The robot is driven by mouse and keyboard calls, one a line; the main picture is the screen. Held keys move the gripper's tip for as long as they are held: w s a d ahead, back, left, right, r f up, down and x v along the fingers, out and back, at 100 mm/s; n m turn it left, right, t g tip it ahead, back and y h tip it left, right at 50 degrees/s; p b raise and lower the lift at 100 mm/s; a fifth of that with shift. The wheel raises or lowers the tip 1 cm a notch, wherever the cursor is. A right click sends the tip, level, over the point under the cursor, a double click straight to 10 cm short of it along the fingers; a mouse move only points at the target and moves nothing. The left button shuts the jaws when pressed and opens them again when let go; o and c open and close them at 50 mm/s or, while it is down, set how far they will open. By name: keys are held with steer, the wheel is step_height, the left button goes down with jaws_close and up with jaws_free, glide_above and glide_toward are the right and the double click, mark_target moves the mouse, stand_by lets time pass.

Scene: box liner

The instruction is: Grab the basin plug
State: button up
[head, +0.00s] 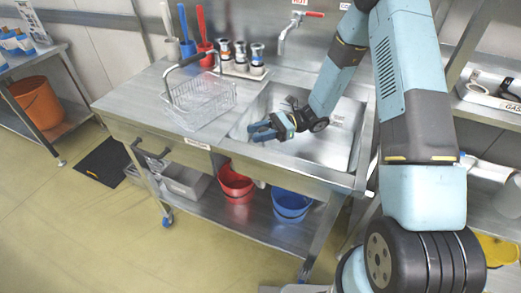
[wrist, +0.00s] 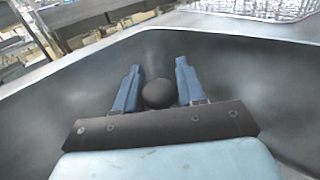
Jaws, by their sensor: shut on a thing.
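My gripper (head: 262,130) is over the left part of the steel sink basin (head: 338,152) in the head view. In the wrist view its two blue fingers (wrist: 158,88) are on either side of a dark round knob, which I take to be the basin plug (wrist: 158,95). My gripper is shut on it. The lower part of the plug is hidden by the gripper body in the wrist view. I cannot make out the plug in the head view.
A wire basket (head: 200,100) stands on the counter left of the basin. Several bottles in a rack (head: 240,66) and a red-handled tap (head: 292,30) are behind. A red bucket (head: 236,183) and a blue bucket (head: 291,205) are on the shelf below.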

jaws_close()
stand_by(0.3)
